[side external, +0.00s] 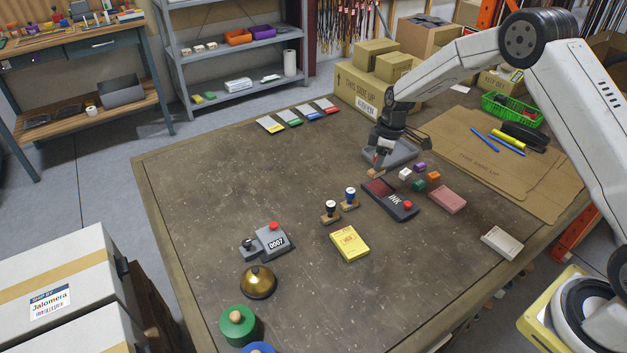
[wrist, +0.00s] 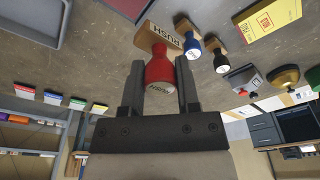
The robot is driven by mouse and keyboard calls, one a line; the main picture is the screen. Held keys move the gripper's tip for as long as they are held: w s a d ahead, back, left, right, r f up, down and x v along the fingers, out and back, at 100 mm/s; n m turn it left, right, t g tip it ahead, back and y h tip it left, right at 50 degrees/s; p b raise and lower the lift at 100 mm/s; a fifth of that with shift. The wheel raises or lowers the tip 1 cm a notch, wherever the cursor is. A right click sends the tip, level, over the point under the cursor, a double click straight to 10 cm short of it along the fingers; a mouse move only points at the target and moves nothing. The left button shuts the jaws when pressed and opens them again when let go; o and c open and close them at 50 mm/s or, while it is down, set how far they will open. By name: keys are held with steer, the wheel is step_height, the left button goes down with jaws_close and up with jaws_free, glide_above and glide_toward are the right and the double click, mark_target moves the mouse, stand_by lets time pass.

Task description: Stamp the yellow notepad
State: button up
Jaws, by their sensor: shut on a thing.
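The yellow notepad (side external: 350,243) lies flat near the middle front of the table, with a reddish marking on its top; it also shows in the wrist view (wrist: 270,20). My gripper (wrist: 160,90) is shut on a red-handled stamp (wrist: 159,70) with a wooden base lettered RUSH. In the side view my gripper (side external: 379,163) is beyond and right of the notepad, the wooden base below it; whether the base touches the table is unclear. The INK pad (side external: 391,200), dark red with a red knob, lies between gripper and notepad.
A black-handled stamp (side external: 330,211) and a blue-handled stamp (side external: 349,198) stand behind the notepad. Several small cubes (side external: 419,185) and a pink pad (side external: 447,199) are right of the INK pad. The table's left middle is clear.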

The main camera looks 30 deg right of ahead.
steer(key=shift+w+d+f, duration=0.1)
steer(key=shift+w+d, duration=0.05)
steer(key=shift+d, duration=0.5)
steer(key=shift+w+d+f, duration=0.15)
steer(key=shift+w+d, duration=0.05)
steer(key=shift+d, duration=0.4)
steer(key=shift+w+d+f, duration=0.1)
steer(key=shift+w+d, duration=0.05)
steer(key=shift+d, duration=0.5)
steer(key=shift+f, duration=0.2)
steer(key=shift+f, duration=2.8)
steer(key=shift+f, duration=0.6)
steer(key=shift+r, duration=0.1)
step_height(320, 180, up, 7)
steer(key=shift+a, duration=0.1)
